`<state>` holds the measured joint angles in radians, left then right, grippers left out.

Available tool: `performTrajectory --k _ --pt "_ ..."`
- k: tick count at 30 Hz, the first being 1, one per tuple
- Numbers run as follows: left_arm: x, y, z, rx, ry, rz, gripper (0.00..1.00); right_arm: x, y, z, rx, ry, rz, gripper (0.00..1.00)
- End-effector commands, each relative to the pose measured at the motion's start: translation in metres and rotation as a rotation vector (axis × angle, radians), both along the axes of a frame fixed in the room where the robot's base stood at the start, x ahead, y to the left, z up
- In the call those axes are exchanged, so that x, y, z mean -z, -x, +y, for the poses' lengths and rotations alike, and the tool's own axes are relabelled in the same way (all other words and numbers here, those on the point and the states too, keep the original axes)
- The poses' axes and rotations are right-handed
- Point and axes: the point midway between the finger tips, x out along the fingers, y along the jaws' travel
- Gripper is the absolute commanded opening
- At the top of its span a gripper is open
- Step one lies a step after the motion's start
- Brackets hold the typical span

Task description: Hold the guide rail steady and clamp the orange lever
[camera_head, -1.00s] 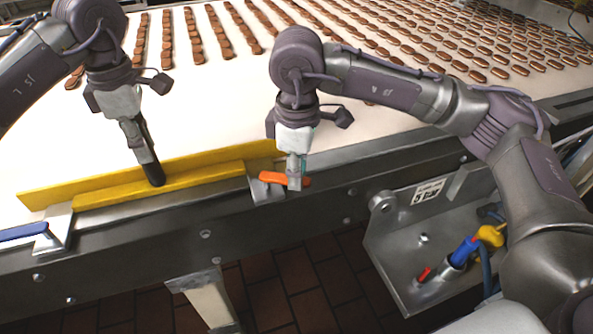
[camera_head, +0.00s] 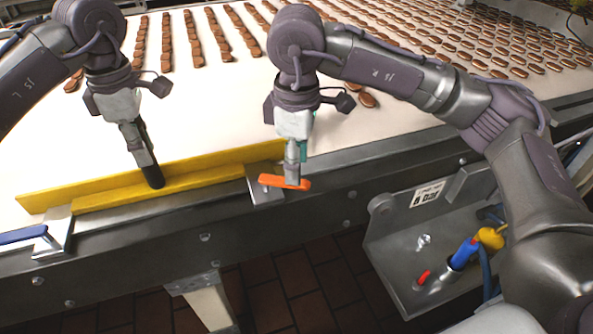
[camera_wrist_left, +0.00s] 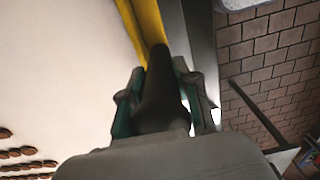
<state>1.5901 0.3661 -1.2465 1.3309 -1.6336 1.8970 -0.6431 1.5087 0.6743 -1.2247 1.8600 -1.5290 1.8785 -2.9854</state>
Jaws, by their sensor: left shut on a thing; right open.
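The yellow guide rail (camera_head: 104,187) lies along the near edge of the white conveyor belt, and its end shows in the left wrist view (camera_wrist_left: 149,22). My left gripper (camera_head: 153,178) is shut at the rail's upright dark post; the wrist view shows the dark post (camera_wrist_left: 160,95) between the fingers. The orange lever (camera_head: 284,182) lies across a metal clamp block (camera_head: 262,192) at the rail's right end. My right gripper (camera_head: 292,180) is open, its fingertips right at the lever's right part. Whether they touch it cannot be told.
A blue lever (camera_head: 22,235) sits on a clamp at the left end of the rail. Rows of brown sandwich biscuits (camera_head: 480,52) lie on the white belt (camera_head: 215,110). A metal bracket (camera_head: 400,250) with coloured connectors hangs at lower right.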

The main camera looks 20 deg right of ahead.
Motion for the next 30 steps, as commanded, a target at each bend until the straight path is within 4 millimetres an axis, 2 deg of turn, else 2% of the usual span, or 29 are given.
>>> performTrajectory --k 1,6,12,16,24,28,30 --pt "0.000 0.000 0.000 0.000 0.000 0.001 0.00 -0.013 -0.001 0.001 0.001 -0.001 -0.004 0.48" --pt "0.000 0.000 0.000 0.000 0.000 0.001 0.00 -0.050 -0.001 0.001 0.000 -0.002 -0.003 0.48" --pt "0.001 0.000 0.000 0.000 0.000 0.001 0.00 -0.079 -0.001 0.000 0.002 -0.001 -0.003 0.48" --pt "0.001 0.000 0.000 0.000 0.000 0.001 0.00 -0.087 0.000 0.000 0.000 0.000 -0.001 0.48" --pt "0.000 0.000 0.000 0.000 0.000 0.001 0.00 -0.088 0.000 0.000 0.000 0.000 0.000 0.48" --pt "0.001 0.000 0.000 0.000 0.000 0.001 0.00 -0.083 0.001 0.002 0.009 -0.014 0.012 0.26" --pt "0.001 0.000 0.000 0.000 0.000 0.001 0.00 -0.074 0.005 0.005 0.031 -0.047 0.039 0.15"
